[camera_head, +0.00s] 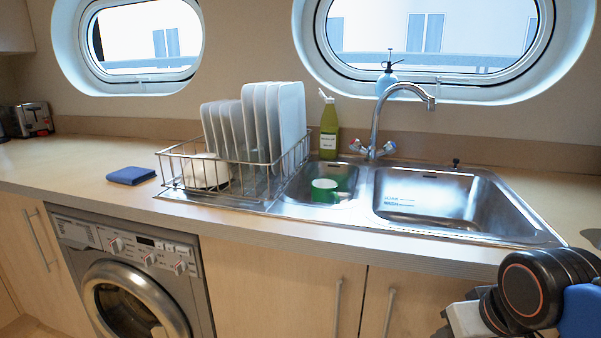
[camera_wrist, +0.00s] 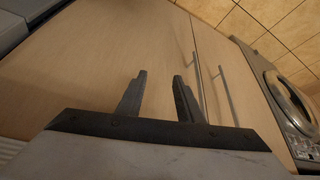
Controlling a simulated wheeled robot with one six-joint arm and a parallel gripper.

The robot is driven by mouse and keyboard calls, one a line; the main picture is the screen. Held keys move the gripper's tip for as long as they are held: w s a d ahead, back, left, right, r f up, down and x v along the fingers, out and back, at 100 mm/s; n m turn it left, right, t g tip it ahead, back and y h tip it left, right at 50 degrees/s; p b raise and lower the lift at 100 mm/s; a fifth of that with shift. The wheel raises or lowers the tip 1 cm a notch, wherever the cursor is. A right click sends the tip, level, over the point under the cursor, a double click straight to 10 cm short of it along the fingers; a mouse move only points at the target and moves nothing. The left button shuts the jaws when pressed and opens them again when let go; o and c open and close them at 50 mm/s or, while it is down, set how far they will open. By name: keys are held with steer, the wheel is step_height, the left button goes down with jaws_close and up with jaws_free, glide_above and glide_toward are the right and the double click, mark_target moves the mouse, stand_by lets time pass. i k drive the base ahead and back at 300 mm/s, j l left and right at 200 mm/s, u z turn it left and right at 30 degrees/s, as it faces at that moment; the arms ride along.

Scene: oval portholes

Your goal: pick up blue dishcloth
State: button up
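The blue dishcloth (camera_head: 131,175) lies folded flat on the counter, left of the dish rack and above the washing machine, in the head view. It does not show in the wrist view. My gripper (camera_wrist: 160,78) shows in the wrist view with its two dark fingers apart and nothing between them. It faces the wooden cabinet doors below the counter, away from the cloth. In the head view only part of my arm shows at the lower right; the fingers are out of that view.
A wire dish rack (camera_head: 235,165) with white plates stands right of the cloth. The steel sink (camera_head: 515,225), with a tap (camera_head: 376,115), is farther right. A toaster (camera_head: 33,119) stands at the back left. The washing machine (camera_head: 125,270) is below. Counter around the cloth is clear.

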mark_target(130, 175)
steer(key=u, duration=1.3)
steer(key=z, duration=2.05)
steer(key=u, duration=2.05)
